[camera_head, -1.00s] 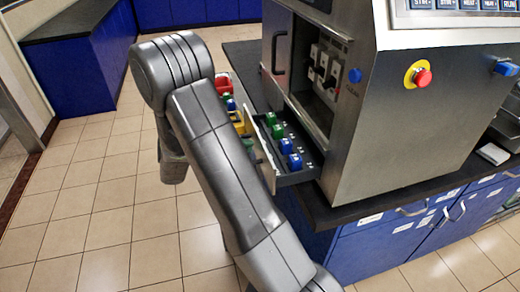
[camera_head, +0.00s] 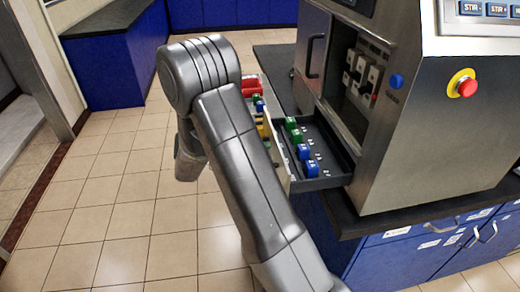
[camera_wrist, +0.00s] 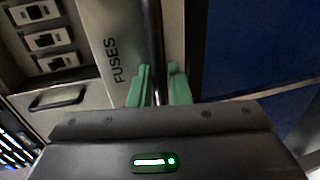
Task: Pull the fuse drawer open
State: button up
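The fuse drawer (camera_head: 328,184) stands pulled out to the left from the lower part of the steel machine in the head view. Green fuses (camera_head: 292,128) and blue fuses (camera_head: 305,152) sit inside it. In the wrist view, its front panel (camera_wrist: 118,62) is marked FUSES and carries a dark bar handle (camera_wrist: 154,35). My gripper (camera_wrist: 159,88) has its green fingers on both sides of this handle, closed around it. In the head view, my arm hides the gripper and part of the drawer front.
The steel machine (camera_head: 440,150) stands on a dark counter (camera_head: 375,215) above blue cabinets (camera_head: 400,260). The tiled floor (camera_head: 110,210) at left is clear.

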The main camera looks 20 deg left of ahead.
jog(key=shift+a, duration=0.1)
jog(key=b+v, duration=0.1)
jog(key=v, duration=1.2)
jog(key=shift+s+a+r+b, duration=0.15)
jog(key=shift+s+a+b, duration=0.1)
jog(key=shift+b, duration=0.05)
jog(key=shift+w+d, duration=0.1)
jog(key=p+x, duration=0.1)
jog(key=x, duration=1.2)
jog(key=shift+w+d+p, duration=0.2)
jog(key=shift+d+p, duration=0.1)
